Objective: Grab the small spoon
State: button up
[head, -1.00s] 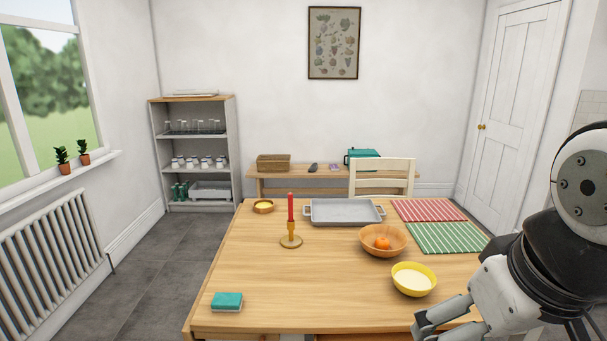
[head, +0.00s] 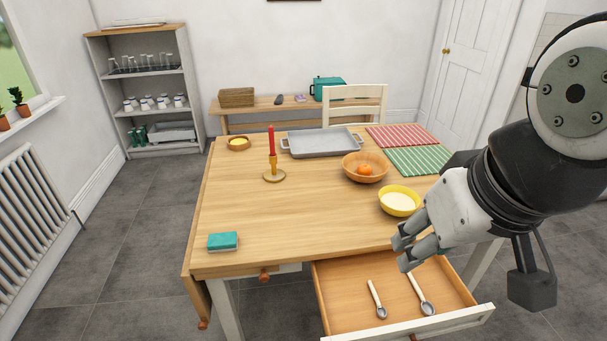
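The small spoon (head: 377,300) lies in the open table drawer (head: 345,285), bowl end toward the drawer front. A larger spoon (head: 421,295) lies to its right in the same drawer. Both have grey metal bowls. My gripper (head: 400,254) is over the back right part of the drawer, above and beyond the spoons. Its two fingers are apart with nothing between them. It is not touching either spoon.
The wooden table (head: 240,200) holds a yellow bowl (head: 399,202) close to my gripper, a wooden bowl (head: 364,169) with an orange fruit, a candle holder (head: 274,176), a grey tray (head: 322,145) and a sponge (head: 223,241). The drawer front (head: 440,324) stands out toward me.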

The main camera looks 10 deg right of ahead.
aim_at(381, 312)
jog(key=i+j+z, duration=0.15)
jog(key=j+z, duration=0.15)
jog(key=j, duration=0.5)
jog(key=j+z, duration=0.35)
jog(key=j, duration=0.45)
jog(key=z, duration=1.6)
